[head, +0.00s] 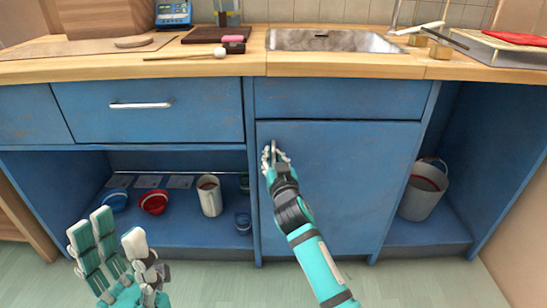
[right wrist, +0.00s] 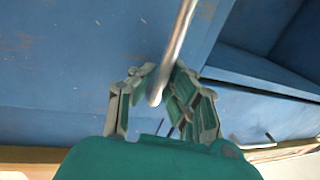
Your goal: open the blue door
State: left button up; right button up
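The blue door (head: 350,180) is under the sink and looks shut, flush with the cabinet front. Its metal handle (head: 274,145) is near the upper left corner of the door. My right gripper (head: 275,156) is at this handle. In the right wrist view, the handle (right wrist: 181,35) runs down between the fingers of my right gripper (right wrist: 165,72), which are drawn in close on both sides of it. The fingers partly hide the handle in the head view. My left gripper (head: 108,230) is open and empty, low in front of the open shelf.
A blue drawer (head: 190,112) with a bar handle is at the upper left. The open shelf below holds a red bowl (head: 153,202), a blue bowl (head: 115,201) and a white container (head: 209,195). A grey bucket (head: 424,190) stands right of the door. The floor before the door is clear.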

grip_shut()
